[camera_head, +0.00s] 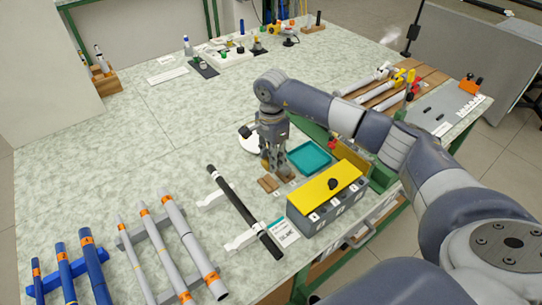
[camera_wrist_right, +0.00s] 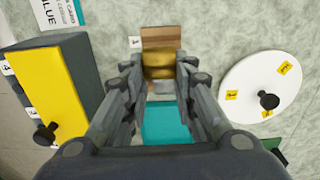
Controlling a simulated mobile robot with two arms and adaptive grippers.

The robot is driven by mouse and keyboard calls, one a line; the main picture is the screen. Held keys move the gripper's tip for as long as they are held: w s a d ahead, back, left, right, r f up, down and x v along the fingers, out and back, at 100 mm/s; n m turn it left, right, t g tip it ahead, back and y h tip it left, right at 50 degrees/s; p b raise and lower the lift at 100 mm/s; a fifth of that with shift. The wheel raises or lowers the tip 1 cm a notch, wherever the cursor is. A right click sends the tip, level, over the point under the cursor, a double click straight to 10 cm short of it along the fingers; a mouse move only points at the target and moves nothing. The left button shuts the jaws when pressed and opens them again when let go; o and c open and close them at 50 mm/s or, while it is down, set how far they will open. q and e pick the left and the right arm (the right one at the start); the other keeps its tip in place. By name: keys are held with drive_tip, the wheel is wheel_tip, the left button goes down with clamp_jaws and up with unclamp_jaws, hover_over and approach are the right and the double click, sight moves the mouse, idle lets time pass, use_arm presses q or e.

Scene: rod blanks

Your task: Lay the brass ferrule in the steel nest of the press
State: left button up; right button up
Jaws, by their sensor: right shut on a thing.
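My right gripper (camera_head: 270,168) is shut on the brass ferrule (camera_wrist_right: 160,72), which shows as a gold-brown piece between the fingertips (camera_wrist_right: 160,75) in the wrist view. Small wooden blocks (camera_head: 267,183) lie on the table just beside and below the fingertips; one wooden block (camera_wrist_right: 160,38) shows just beyond the ferrule. I cannot tell whether the ferrule touches it. In the head view the fingers mostly hide the ferrule. I cannot make out the steel nest of the press in either view. My left gripper is not in view.
A teal tray (camera_head: 311,158) lies right of the gripper, near a grey box with a yellow lid (camera_head: 328,182). A white disc with a black knob (camera_wrist_right: 262,92) lies on the other side. A black rod (camera_head: 243,210) and several grey and blue rods rest on racks to the left.

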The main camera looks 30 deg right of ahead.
sight(272, 180)
drive_tip(key=shift+f, duration=0.1)
wheel_tip(272, 180, down, 2)
drive_tip(key=shift+f+b, duration=0.25)
drive_tip(key=shift+b, duration=1)
wheel_tip(272, 180, down, 3)
drive_tip(key=shift+w+r+b, duration=0.1)
drive_tip(key=shift+r+b, duration=0.05)
drive_tip(key=shift+b, duration=0.85)
drive_tip(key=shift+f, duration=0.3)
use_arm(q)
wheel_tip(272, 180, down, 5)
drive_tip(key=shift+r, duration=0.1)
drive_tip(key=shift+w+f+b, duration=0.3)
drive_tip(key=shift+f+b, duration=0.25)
drive_tip(key=shift+b, duration=0.15)
use_arm(e)
drive_tip(key=shift+f, duration=0.55)
drive_tip(key=o, duration=0.9)
